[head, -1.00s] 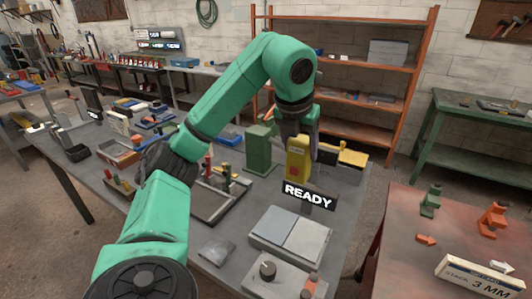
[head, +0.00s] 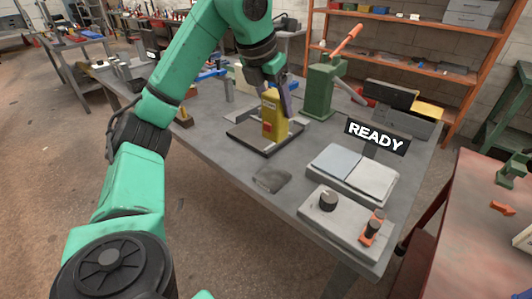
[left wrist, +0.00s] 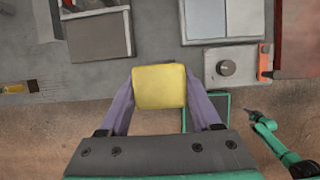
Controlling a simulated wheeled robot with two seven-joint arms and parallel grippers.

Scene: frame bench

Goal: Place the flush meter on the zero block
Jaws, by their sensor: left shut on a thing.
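My left gripper (head: 275,98) is shut on the yellow flush meter (head: 272,122), which is upright with a small red mark on its face. In the head view the meter overlaps the dark square tray; it looks held above the bench. In the left wrist view the meter's yellow top (left wrist: 160,87) sits between both fingers. To its right on the bench is a low block with a blue-grey and a pale plate (head: 375,181), a READY sign (head: 376,137) behind it. No label shows which is the zero block. A small green arm (left wrist: 283,149) shows in the wrist view, its gripper unclear.
A grey control box (head: 340,222) with a black knob and orange switch stands at the bench's front right. A green press (head: 320,92) with an orange lever stands behind the meter. A flat grey pad (head: 272,179) lies before the dark tray (head: 240,133).

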